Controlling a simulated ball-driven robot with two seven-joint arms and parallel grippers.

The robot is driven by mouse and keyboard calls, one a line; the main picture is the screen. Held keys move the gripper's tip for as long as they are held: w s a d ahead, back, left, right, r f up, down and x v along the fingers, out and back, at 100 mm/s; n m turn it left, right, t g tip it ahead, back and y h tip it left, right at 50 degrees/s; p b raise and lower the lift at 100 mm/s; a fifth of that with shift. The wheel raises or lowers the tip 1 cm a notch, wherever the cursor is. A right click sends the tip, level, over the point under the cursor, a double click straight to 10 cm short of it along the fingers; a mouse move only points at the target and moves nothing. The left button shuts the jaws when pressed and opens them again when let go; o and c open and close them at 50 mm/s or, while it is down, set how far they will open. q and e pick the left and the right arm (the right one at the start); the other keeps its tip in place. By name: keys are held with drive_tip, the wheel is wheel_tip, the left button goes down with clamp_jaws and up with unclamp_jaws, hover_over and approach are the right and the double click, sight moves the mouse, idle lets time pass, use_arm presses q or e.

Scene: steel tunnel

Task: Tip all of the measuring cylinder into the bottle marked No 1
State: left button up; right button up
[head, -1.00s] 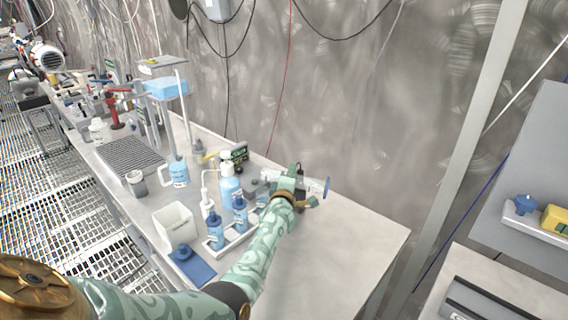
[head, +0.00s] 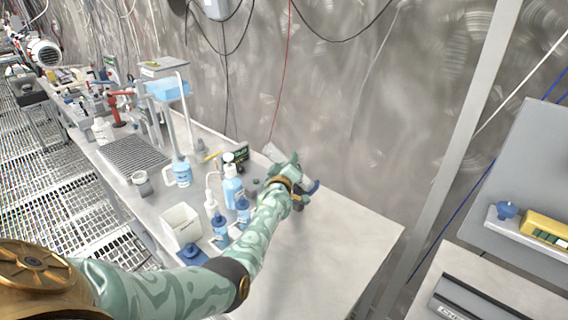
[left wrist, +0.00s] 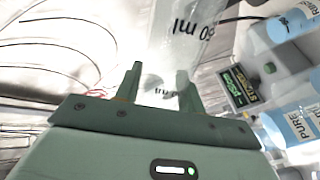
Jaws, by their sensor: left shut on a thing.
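My left gripper (head: 286,178) is shut on the clear measuring cylinder (head: 273,152), above the bench. The cylinder is tilted, with its open end up and left and its blue foot (head: 314,187) low and right. In the left wrist view it stands between the fingertips (left wrist: 158,88), with "ml" print on its wall (left wrist: 190,25). I cannot tell whether it holds liquid. My right gripper is out of view.
A wash bottle (head: 233,190) stands behind the small bottles; its label (left wrist: 305,122) shows in the wrist view. A small dark sign (head: 238,156) is near the wall. A white bin (head: 181,227) stands at the front edge. The bench's right end (head: 350,240) is clear.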

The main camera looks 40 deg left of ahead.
sight(275, 156)
use_arm(q)
drive_tip(key=m, duration=0.1)
drive_tip(key=r+m+p, duration=0.1)
drive_tip(key=a+r+m, duration=0.1)
drive_tip(key=shift+s, duration=0.3)
drive_tip(key=shift+f, duration=0.1)
drive_tip(key=shift+a+m, duration=0.15)
drive_tip(key=shift+m, duration=0.15)
drive_tip(key=a+m, duration=0.1)
drive_tip(key=s+a+m, duration=0.1)
drive_tip(key=m, duration=0.1)
drive_tip(key=shift+a+r+p, duration=0.1)
drive_tip(key=shift+r+p, duration=0.1)
drive_tip(key=shift+p, duration=0.15)
drive_tip(key=m, duration=0.1)
drive_tip(key=a+m, duration=0.1)
drive_tip(key=shift+s+a+m, duration=0.15)
drive_tip(key=shift+s+m, duration=0.2)
drive_tip(key=shift+m, duration=0.05)
drive_tip(key=shift+r, duration=0.15)
